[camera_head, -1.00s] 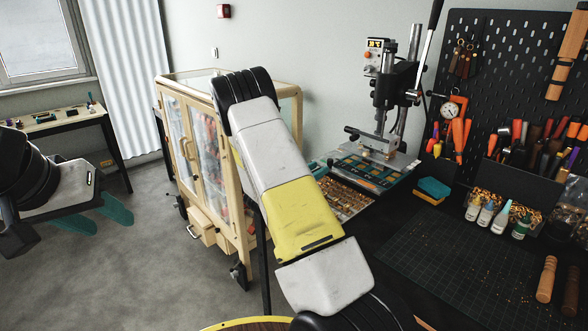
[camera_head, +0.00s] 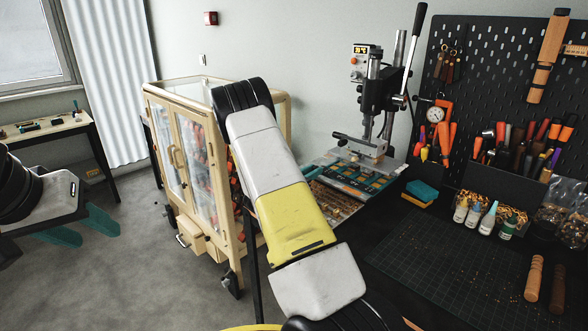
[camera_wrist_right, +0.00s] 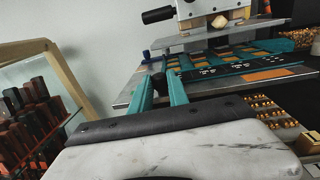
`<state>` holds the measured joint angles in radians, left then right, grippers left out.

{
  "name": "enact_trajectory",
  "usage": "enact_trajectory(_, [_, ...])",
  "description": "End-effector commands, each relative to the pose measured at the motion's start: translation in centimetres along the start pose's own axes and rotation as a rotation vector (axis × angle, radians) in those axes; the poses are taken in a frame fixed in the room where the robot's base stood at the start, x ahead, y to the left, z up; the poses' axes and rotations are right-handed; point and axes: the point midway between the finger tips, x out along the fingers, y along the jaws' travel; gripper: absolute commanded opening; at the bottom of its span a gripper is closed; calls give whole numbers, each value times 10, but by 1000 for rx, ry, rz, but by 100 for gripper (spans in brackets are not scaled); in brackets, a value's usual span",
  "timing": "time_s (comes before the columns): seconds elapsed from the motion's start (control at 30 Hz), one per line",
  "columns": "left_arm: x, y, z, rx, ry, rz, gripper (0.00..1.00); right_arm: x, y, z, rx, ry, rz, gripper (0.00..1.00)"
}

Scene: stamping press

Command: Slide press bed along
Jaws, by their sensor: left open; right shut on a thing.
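The stamping press (camera_head: 378,95) stands at the back of the black bench. Its press bed (camera_head: 352,178), a flat metal plate with a teal and orange layout on top, lies under the press head. The bed also shows in the right wrist view (camera_wrist_right: 135,98). There my right gripper (camera_wrist_right: 160,80) has its teal fingers at the bed's near left edge, shut on it; the exact contact is hard to see. My left gripper (camera_head: 82,230) is open and empty above the floor at the left, far from the press.
A cream glass-fronted cabinet (camera_head: 190,170) stands left of the press. A tray of brass stamps (camera_head: 333,203) lies in front of the bed. Sponges (camera_head: 420,191), small bottles (camera_head: 475,212), a cutting mat (camera_head: 440,260) and a tool pegboard (camera_head: 500,85) are to the right.

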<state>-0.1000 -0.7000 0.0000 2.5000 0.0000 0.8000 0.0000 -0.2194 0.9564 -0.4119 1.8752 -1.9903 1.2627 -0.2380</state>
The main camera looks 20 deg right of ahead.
Motion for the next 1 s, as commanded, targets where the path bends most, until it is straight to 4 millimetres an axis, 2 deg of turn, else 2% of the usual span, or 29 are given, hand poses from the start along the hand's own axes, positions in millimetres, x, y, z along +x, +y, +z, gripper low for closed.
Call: enact_trajectory(1.0, [0,0,0,0,0,0,46,-72,6,1,1,-2,4,0])
